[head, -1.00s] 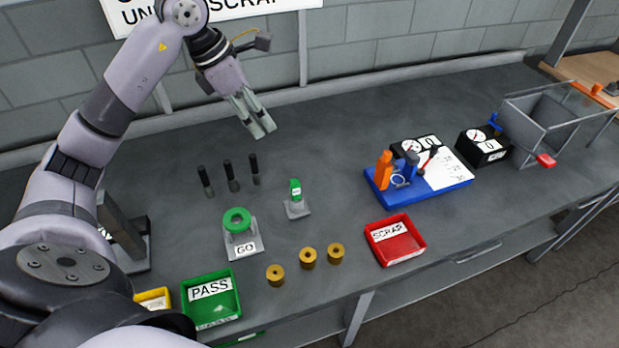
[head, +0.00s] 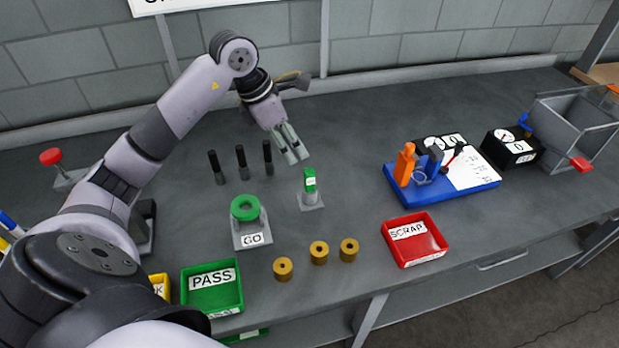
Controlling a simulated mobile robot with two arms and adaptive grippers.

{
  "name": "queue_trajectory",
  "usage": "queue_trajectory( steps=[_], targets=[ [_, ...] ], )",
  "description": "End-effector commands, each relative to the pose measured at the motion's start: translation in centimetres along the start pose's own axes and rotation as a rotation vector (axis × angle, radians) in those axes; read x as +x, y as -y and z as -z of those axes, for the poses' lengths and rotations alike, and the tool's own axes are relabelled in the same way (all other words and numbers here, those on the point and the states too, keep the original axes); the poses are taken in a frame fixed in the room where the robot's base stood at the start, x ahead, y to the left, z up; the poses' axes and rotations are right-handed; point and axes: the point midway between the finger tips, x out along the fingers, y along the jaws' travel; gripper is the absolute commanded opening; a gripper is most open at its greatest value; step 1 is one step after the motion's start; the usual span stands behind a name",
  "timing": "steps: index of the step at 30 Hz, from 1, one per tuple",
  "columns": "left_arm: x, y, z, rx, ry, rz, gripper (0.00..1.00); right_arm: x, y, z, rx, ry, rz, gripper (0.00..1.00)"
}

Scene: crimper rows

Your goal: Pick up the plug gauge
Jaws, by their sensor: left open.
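The plug gauge (head: 310,181) stands upright on a small grey base (head: 312,200) near the middle of the bench in the head view. Its upper part is green with a small white label. My left gripper (head: 292,158) is open and empty, pointing down just behind and to the left of the gauge, apart from it. My right gripper is not in view.
A green ring on a GO stand (head: 251,230) is left of the gauge. Three black pins (head: 241,161) stand behind it, three brass bushings (head: 319,252) in front. Green PASS (head: 213,287) and red SCRAP (head: 415,239) trays lie near the front edge. A blue fixture (head: 441,180) is to the right.

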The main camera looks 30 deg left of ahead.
Motion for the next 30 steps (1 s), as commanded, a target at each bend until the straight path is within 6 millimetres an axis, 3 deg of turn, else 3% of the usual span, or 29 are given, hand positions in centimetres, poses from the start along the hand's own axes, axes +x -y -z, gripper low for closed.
queue_trajectory(
  steps=[4, 9, 16, 24, 30],
  targets=[
    [3.1, 0.2, -0.1, -0.002, -0.002, 0.007, 0.43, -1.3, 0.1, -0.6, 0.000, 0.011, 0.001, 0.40],
    [5.5, 0.1, -0.1, -0.002, 0.000, 0.003, 0.43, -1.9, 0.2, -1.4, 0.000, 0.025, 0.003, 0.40],
    [7.0, 0.2, 0.0, -0.001, -0.001, 0.004, 0.43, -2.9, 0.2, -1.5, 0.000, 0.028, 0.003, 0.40],
    [10.8, 0.2, 0.3, -0.002, 0.000, 0.002, 0.43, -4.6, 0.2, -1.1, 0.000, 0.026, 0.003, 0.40],
    [11.4, 0.1, 0.4, 0.000, 0.000, -0.001, 0.43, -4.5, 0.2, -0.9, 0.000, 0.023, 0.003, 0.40]
  ],
)
